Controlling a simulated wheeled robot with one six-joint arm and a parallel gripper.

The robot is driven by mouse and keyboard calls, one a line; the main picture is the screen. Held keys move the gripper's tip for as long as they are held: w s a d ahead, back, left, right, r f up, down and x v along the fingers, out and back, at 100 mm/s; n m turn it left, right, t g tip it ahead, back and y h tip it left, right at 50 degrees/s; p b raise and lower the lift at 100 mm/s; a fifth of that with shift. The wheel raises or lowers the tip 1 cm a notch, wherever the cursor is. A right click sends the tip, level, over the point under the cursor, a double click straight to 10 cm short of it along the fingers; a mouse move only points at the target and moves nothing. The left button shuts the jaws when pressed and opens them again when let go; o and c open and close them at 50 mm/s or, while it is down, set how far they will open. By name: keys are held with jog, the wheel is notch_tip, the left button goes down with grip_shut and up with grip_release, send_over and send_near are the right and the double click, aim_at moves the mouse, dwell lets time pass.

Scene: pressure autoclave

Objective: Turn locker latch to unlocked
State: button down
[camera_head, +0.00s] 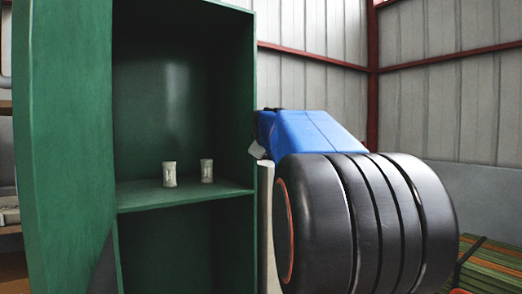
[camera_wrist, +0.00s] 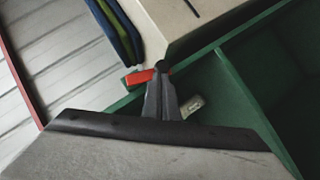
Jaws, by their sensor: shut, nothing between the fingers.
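The green locker (camera_head: 185,90) stands open at the left of the head view, its door swung out to the left. Its green edge also shows in the wrist view (camera_wrist: 243,95). A small red handle (camera_wrist: 138,77), which looks like the latch, shows in the wrist view beside the locker's edge. My gripper (camera_wrist: 163,68) is shut and empty. Its dark fingertips overlap the right end of the red handle in the picture; I cannot tell whether they touch it. The fingers hide part of the latch area. The latch is not visible in the head view.
Two small pale cylinders (camera_head: 169,174) (camera_head: 207,171) stand on the locker shelf. A cream box (camera_wrist: 185,20) is close above the fingers in the wrist view.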

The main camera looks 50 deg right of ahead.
jog(key=shift+d+f, duration=0.2)
jog(key=shift+f, duration=0.15)
jog(key=shift+s+d+f, duration=0.1)
jog(key=shift+d+f, duration=0.1)
jog(key=shift+f, duration=0.05)
dwell(0.5)
